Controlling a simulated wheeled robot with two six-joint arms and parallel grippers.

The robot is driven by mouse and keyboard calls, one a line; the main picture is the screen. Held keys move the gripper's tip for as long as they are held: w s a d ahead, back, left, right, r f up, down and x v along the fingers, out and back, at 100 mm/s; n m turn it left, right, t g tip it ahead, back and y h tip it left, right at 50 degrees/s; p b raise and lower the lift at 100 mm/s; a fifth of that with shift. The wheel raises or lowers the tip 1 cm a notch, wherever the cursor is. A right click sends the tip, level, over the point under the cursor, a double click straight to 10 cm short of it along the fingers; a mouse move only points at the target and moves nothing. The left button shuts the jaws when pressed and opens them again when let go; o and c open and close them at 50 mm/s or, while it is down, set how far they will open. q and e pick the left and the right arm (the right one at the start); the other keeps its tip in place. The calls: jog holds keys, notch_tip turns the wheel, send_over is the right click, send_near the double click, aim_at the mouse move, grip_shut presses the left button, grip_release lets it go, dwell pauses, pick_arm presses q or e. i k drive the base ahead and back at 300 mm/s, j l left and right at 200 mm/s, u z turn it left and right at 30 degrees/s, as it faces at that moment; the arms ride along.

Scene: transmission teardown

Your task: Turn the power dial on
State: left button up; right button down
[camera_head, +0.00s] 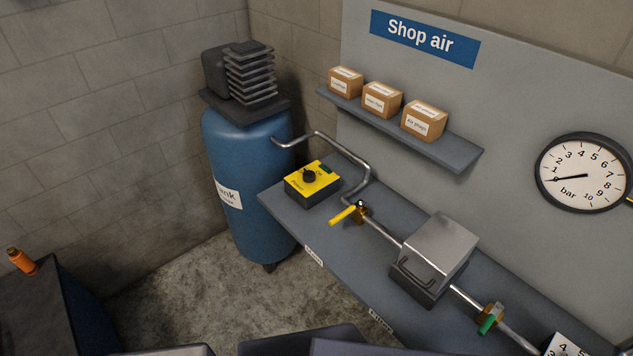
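The power dial (309,176) is a small round black knob on top of a yellow-topped control box (316,190) with dark sides. The box sits on the left end of a grey bench shelf, beside the blue air tank. Small lettering is printed on the yellow face, but it is too small to read well, and I cannot tell where the dial points. Neither of my grippers shows in the head view, and nothing touches the dial.
The blue tank (245,165) stands left of the box. A bent pipe (345,148) passes behind the box to a yellow-handled valve (345,215) close on its right. A grey metal unit (440,245) and green-handled valve (489,321) follow. The gauge (584,173) reads near 0.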

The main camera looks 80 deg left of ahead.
aim_at(309, 176)
jog(key=u, duration=2.8)
jog(key=i+j+z, duration=0.2)
jog(key=i+j, duration=0.15)
jog(key=i+j+z, duration=0.4)
jog(key=i+j, duration=0.15)
jog(key=j, duration=0.3)
